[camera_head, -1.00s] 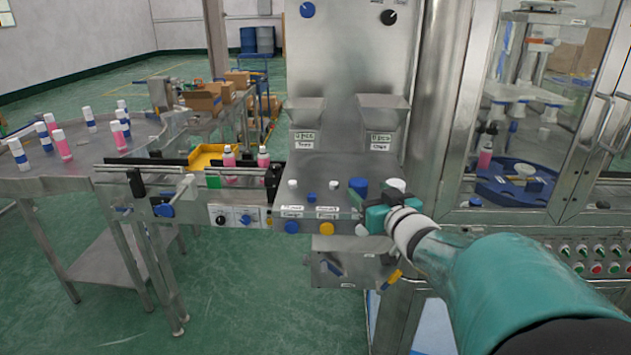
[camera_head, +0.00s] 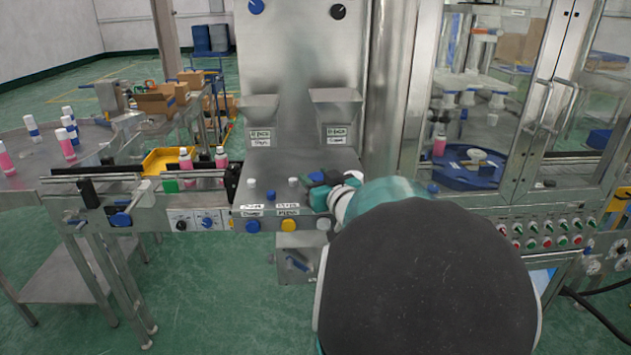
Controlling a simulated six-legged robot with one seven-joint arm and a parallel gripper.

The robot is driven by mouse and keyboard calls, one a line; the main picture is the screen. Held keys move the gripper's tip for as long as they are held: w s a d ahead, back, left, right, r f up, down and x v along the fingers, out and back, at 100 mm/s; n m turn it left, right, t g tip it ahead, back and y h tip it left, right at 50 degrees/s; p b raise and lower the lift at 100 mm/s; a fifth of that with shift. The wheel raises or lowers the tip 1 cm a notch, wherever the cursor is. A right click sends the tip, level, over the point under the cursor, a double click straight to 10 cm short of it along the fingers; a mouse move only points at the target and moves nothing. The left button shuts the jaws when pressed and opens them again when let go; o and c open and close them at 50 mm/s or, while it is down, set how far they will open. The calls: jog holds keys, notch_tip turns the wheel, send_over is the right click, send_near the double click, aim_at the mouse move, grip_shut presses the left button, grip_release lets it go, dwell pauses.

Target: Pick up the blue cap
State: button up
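A large blue cap (camera_head: 316,177) is on the grey metal counter (camera_head: 300,165) in front of the machine, partly covered by my gripper. A small blue piece (camera_head: 271,195) stands further left, between two small white pieces. My teal gripper (camera_head: 326,188) is right at the large blue cap, at its right and near side. My arm hides most of the gripper, so I cannot see whether the fingers are closed on the cap. A white cap (camera_head: 354,176) is just to the right, partly hidden behind the gripper.
Two metal hoppers (camera_head: 335,108) hang on the panel above the counter. A conveyor with pink bottles (camera_head: 186,158) lies to the left. A glass-doored cabinet (camera_head: 540,110) and a button panel (camera_head: 540,233) are on the right.

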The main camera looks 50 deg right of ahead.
jog(key=c, duration=0.5)
jog(key=shift+o, duration=0.2)
jog(key=shift+r, duration=0.15)
